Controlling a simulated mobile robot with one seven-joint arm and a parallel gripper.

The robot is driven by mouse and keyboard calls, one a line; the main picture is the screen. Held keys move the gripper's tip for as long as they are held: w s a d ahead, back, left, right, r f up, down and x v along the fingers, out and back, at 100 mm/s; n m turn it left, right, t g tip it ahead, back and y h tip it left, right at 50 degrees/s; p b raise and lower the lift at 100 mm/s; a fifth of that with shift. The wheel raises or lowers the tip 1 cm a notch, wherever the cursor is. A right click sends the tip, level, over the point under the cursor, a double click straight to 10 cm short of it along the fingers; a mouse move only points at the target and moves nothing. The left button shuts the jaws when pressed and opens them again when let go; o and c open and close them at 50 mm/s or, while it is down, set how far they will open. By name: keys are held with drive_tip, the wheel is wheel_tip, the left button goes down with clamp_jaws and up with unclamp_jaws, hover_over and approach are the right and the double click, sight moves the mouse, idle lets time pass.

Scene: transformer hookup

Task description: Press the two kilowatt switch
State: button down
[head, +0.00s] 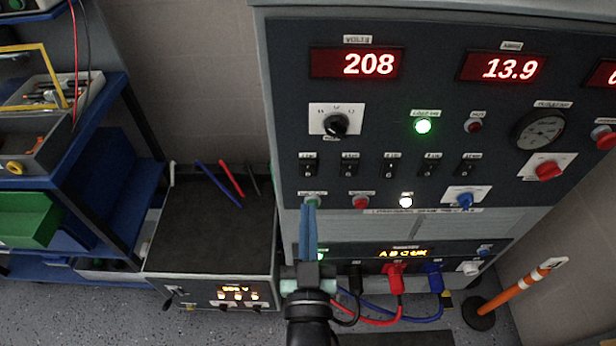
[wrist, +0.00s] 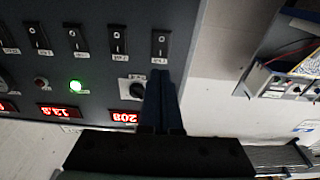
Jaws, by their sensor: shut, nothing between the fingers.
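A row of several black rocker switches sits on the dark panel (head: 440,105) in the head view. Their labels are too small to read, so I cannot tell which is the two kilowatt one. The leftmost switch (head: 308,165) also shows in the wrist view (wrist: 160,44), at the right end of the row there. The second switch (head: 349,165) is beside it and shows in the wrist view (wrist: 117,42). My gripper (head: 309,204) is shut and empty, its blue fingers pointing at the panel. In the wrist view the fingertips (wrist: 159,74) appear just below the leftmost switch; contact cannot be told.
A selector knob (head: 336,125) sits above the row, with a lit green lamp (head: 423,126) to its right. Below the row are a red button (head: 360,202) and a blue knob (head: 464,201). Red and blue plugs with cables hang low. A dark-topped unit (head: 215,225) stands left.

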sight(308, 166)
drive_tip(key=w, duration=0.5)
drive_tip(key=w+r, duration=0.1)
drive_tip(key=w, duration=0.1)
drive_tip(key=shift+w, duration=0.4)
drive_tip(key=shift+w+r, duration=0.15)
